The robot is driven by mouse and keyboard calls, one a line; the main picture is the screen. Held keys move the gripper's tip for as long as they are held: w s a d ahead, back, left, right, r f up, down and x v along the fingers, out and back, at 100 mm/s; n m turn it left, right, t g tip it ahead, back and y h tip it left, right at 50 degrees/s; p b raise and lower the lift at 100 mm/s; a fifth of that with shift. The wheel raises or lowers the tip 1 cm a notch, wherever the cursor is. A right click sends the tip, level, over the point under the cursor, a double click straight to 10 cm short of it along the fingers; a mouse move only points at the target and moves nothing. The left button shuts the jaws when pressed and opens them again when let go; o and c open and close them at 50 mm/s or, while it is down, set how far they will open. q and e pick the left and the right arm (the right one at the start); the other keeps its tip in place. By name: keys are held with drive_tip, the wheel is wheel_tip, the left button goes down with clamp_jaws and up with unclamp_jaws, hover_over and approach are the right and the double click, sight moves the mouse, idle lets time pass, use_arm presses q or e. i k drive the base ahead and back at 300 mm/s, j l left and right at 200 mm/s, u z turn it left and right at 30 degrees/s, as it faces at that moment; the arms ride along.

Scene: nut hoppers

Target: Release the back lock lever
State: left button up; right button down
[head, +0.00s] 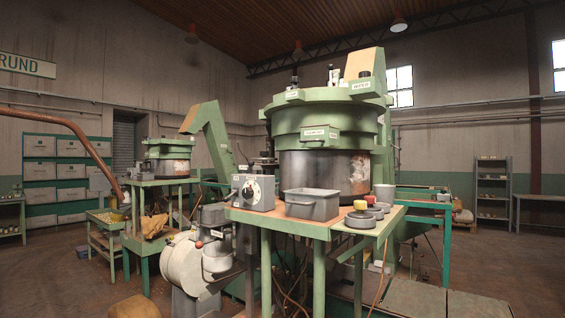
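A large green hopper (325,122) with a dark metal drum (318,172) below it stands on the green-framed workbench (283,222). Small upright dark and white fittings (331,76) rise from its top rim. I cannot tell whether one of them is the back lock lever, and the far side of the hopper is hidden. A second, smaller green hopper (168,148) stands farther back on the left, too small to make out any lever. Neither of my grippers is in view.
On the workbench are a grey control box (253,192) with a dial, a grey bin (312,204) and several round dark pieces (360,219). A white round machine (185,268) stands at the bench's left front. Open floor (60,275) lies at left.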

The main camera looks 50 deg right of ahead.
sight(251, 162)
drive_tip(key=i+j+z, duration=0.9)
